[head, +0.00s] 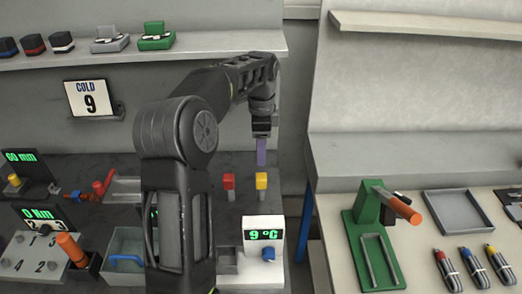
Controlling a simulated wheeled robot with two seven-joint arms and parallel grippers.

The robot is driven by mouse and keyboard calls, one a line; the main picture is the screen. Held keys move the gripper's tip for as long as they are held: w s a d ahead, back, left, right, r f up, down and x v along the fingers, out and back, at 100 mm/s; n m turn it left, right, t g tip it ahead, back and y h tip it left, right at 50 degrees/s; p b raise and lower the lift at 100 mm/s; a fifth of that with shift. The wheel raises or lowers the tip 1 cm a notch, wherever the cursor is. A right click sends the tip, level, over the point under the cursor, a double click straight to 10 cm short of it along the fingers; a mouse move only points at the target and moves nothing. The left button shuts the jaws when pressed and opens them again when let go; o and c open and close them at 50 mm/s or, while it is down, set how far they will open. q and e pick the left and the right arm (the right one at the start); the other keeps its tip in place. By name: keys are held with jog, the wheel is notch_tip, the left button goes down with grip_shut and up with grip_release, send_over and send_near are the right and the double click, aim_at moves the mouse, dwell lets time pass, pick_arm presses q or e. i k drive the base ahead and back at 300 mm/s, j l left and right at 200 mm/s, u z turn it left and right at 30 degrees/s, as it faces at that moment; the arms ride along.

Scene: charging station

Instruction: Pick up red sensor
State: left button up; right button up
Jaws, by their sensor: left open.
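A red sensor (229,182), a small block with a red top, stands upright on the dark bench, just left of a similar yellow one (261,181). My left gripper (261,133) points down above and behind the yellow block, up and to the right of the red sensor and apart from it. It is open, though its fingers show too small to make out a gap. A purple upright piece (261,152) shows directly below it; I cannot tell whether they touch. My left arm hides part of the bench left of the red sensor. My right gripper is not in view.
A white display reading 9°C (264,234) stands in front of the blocks. Grey trays (125,241) and a numbered panel (35,255) lie left. A shelf (220,46) runs above. A green stand (372,240) is on the right table, past a gap.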

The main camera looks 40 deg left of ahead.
aim_at(229, 188)
jog(key=k+l, duration=0.75)
jog(key=l, duration=0.2)
